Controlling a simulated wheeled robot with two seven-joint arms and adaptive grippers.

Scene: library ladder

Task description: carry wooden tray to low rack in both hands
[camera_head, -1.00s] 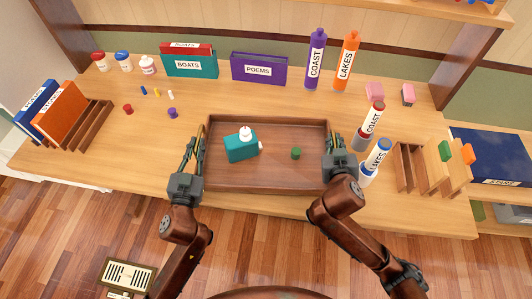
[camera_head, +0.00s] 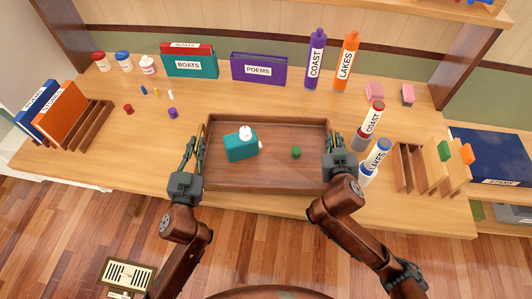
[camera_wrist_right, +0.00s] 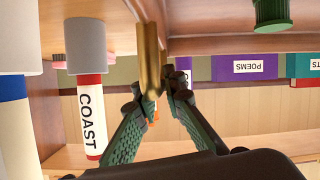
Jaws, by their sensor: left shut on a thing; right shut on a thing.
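The wooden tray (camera_head: 265,178) is a dark, shallow, rectangular tray near the front edge of the tabletop. My left gripper (camera_head: 196,145) is shut at the tray's left side. My right gripper (camera_head: 333,143) is shut at its right side; the right wrist view shows its fingers (camera_wrist_right: 157,93) around a brass handle (camera_wrist_right: 149,58). The tray looks level; I cannot tell whether it touches the table.
Red-capped COAST (camera_head: 372,120) and blue-capped LAKES (camera_head: 378,155) cylinders stand close by the right gripper. A slotted wooden rack (camera_head: 405,168) is further right. A lower shelf with a blue STARS book (camera_head: 490,155) is at far right. Books and bottles line the back.

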